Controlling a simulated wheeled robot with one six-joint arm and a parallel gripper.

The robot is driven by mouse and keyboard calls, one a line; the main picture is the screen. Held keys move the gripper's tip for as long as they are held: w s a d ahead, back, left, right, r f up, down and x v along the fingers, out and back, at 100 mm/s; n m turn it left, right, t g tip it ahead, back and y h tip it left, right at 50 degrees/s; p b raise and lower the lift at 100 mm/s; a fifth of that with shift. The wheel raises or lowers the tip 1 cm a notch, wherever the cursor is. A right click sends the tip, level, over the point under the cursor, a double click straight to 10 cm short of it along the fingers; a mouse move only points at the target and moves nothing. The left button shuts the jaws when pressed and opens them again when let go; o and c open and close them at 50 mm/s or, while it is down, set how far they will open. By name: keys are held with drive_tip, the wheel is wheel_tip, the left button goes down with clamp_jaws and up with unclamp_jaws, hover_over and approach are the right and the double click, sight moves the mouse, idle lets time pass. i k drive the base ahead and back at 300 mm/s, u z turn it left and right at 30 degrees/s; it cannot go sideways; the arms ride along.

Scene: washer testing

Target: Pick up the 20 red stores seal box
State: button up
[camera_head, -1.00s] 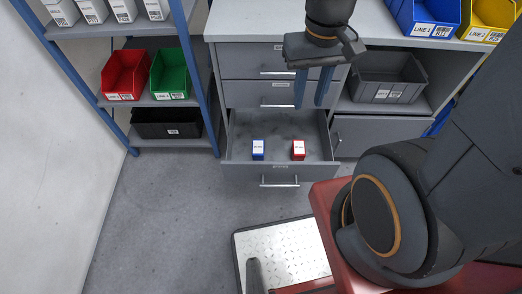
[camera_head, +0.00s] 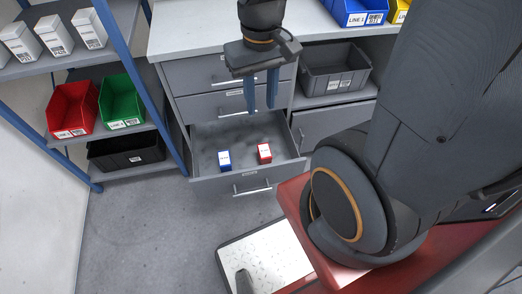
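A small red box (camera_head: 264,153) with a white label lies in the open bottom drawer (camera_head: 205,178) of the grey cabinet. A small blue box (camera_head: 224,161) with a white label lies to its left in the same drawer. The print on the labels is too small to read. My gripper (camera_head: 262,110) points down above the drawer, with its two blue-grey fingers apart and nothing between them. It is above the red box in the picture, clear of both boxes.
Two shut drawers (camera_head: 220,104) are above the open one, under a worktop (camera_head: 190,32). A blue-post shelf (camera_head: 60,68) on the left holds red (camera_head: 74,112) and green (camera_head: 121,103) bins. A grey bin (camera_head: 336,68) sits right of the drawers. The floor in front is mostly clear.

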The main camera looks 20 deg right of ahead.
sight(263, 151)
drive_tip(key=u, duration=1.1)
drive_tip(key=k, duration=0.95)
drive_tip(key=z, duration=0.95)
drive_tip(key=i, duration=0.45)
drive_tip(key=u, duration=0.05)
